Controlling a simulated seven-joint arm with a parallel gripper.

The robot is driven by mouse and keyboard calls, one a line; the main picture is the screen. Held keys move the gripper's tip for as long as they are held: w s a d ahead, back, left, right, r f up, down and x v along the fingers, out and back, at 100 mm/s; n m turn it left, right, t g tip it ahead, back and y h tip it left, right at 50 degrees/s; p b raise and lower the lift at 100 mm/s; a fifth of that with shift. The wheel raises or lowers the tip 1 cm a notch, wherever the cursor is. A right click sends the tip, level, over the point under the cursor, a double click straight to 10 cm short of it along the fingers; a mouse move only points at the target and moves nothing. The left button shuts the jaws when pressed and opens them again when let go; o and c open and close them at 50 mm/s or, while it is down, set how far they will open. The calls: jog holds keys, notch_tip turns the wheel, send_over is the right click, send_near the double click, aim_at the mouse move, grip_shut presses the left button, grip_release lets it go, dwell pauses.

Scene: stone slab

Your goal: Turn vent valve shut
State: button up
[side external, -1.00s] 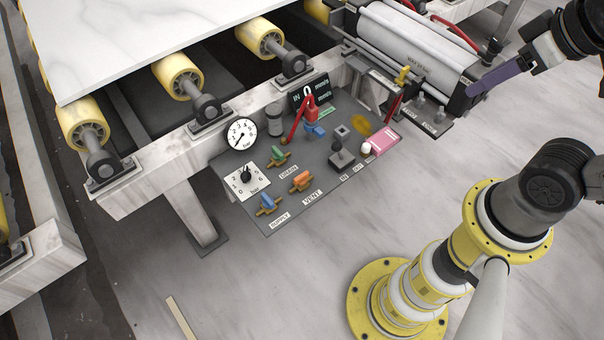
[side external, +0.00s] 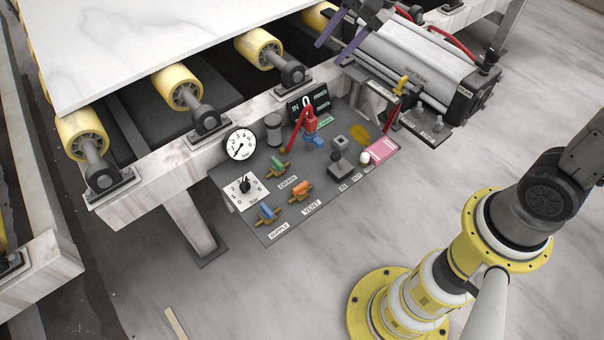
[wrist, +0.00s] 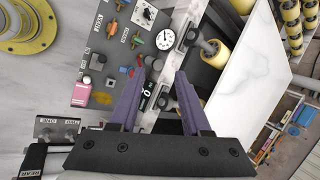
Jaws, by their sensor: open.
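The vent valve (side external: 301,189) has an orange handle and sits on the grey control panel, behind the VENT label (side external: 312,207). It also shows small near the top of the wrist view (wrist: 112,28). My gripper (side external: 341,38) is at the top of the side view, by the upper end of the big cylinder, well away from the valve. In the wrist view its two purple fingers (wrist: 157,79) are wide apart with nothing between them. It is open and empty.
A blue supply valve (side external: 267,213) and a green drain valve (side external: 277,168) flank the vent valve. A dial gauge (side external: 240,145), a red-handled lever (side external: 310,121) and a black joystick (side external: 338,165) stand nearby. The roller conveyor with a white slab (side external: 150,45) lies behind.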

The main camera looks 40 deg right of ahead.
jog(key=w+f+m+g, duration=0.1)
jog(key=w+f+m, duration=0.15)
jog(key=f, duration=0.45)
jog(key=w+f+m+g, duration=0.1)
jog(key=w+f, duration=0.2)
jog(key=f, duration=0.4)
jog(key=m+g, duration=0.1)
jog(key=g, duration=0.2)
send_near(301, 185)
jog(key=x, duration=0.8)
jog(key=shift+a+f, duration=0.15)
jog(key=shift+f, duration=0.25)
jog(key=shift+c, duration=0.3)
grip_shut()
